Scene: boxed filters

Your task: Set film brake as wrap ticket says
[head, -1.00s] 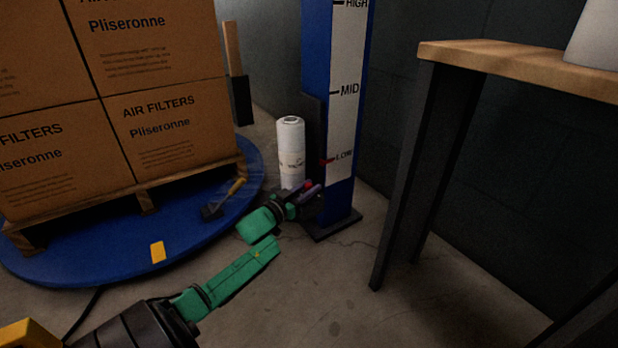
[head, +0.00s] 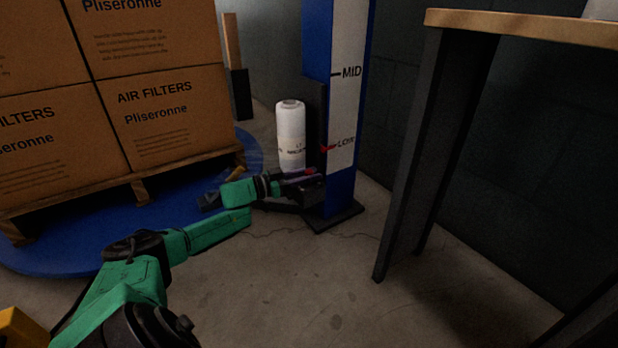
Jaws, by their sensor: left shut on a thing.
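A white film roll (head: 290,130) stands upright beside the mast's left side. My left gripper (head: 308,183) is at the lower left side of the mast, below the pointer, shut on a small red part (head: 306,172). The fingers hide most of that part. No wrap ticket can be made out. My right gripper is not in view.
Boxes of air filters (head: 165,115) stand on a wooden pallet (head: 140,190) on a blue turntable (head: 75,235) at left. A wood-topped table (head: 530,28) with dark legs stands at right. The concrete floor (head: 310,285) in front is clear.

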